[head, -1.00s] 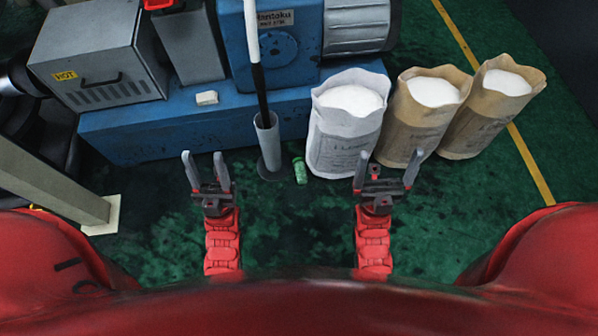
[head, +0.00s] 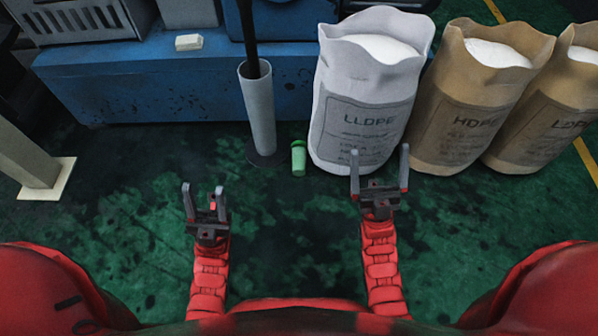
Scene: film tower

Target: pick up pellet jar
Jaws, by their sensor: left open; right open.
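The pellet jar, seemingly the small green jar (head: 298,160), stands on the floor between the grey tube holder and the white LLDPE sack. My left gripper (head: 203,190) is open and empty, left of the jar and nearer to me. My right gripper (head: 380,158) is open and empty, right of the jar, in front of the white sack's lower part. Neither gripper touches the jar. The jar is not covered by anything.
A grey tube holder (head: 259,112) with a dark pole stands left of the jar. The white sack (head: 362,120) is close on its right, with brown sacks (head: 458,115) beyond. A blue machine base (head: 150,85) runs behind. The green floor (head: 285,235) in front is clear.

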